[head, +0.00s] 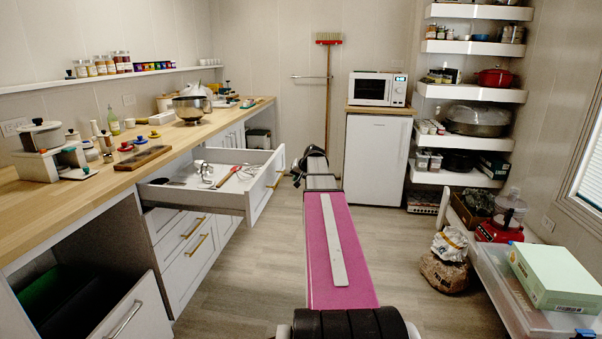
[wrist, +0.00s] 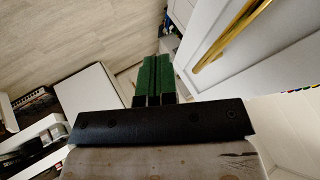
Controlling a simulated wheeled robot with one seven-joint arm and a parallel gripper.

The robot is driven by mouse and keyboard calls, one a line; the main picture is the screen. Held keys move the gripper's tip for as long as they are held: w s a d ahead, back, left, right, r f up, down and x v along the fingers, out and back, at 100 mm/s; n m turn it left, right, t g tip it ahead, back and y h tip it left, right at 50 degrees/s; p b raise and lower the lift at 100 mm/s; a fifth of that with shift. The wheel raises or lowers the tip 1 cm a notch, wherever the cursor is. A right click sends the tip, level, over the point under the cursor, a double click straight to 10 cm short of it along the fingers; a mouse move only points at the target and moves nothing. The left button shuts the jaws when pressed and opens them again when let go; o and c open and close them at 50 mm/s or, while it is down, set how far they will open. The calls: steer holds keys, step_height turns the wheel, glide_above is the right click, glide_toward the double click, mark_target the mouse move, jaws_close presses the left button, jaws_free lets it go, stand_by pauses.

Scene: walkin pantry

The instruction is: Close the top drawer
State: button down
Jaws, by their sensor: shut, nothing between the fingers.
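The top drawer (head: 228,196) is pulled far out from under the wooden counter on the left. Its white front faces right and bears a brass handle (head: 276,177). Inside lie a whisk-like metal utensil (head: 206,172) and a red-handled tool (head: 227,176). My gripper (head: 297,178) is to the right of the drawer front, partly hidden by my own arm in the head view. In the wrist view my gripper (wrist: 157,75) has its green fingers together and empty. The white drawer front (wrist: 262,52) and its brass handle (wrist: 228,45) are at the upper right, apart from the fingers.
Below are closed drawers (head: 188,245) and, nearer, another pulled-out front (head: 135,312). A white fridge (head: 375,160) with a microwave (head: 377,88) stands at the back. A bag (head: 445,272) sits on the floor at right. The middle floor is clear.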

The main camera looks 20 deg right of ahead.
steer(key=shift+w+a+r, duration=0.2)
steer(key=shift+w+a, duration=0.35)
steer(key=shift+a, duration=0.3)
steer(key=shift+w+a+r, duration=0.2)
steer(key=shift+w+a, duration=0.35)
steer(key=shift+a, duration=0.25)
steer(key=shift+a, duration=0.1)
steer(key=w+a, duration=0.8)
steer(key=a, duration=0.4)
steer(key=w+a, duration=0.9)
steer(key=a, duration=0.4)
steer(key=w+a, duration=0.8)
steer(key=a, duration=0.4)
steer(key=shift+w+a, duration=0.35)
steer(key=shift+a, duration=0.05)
steer(key=shift+a, duration=0.1)
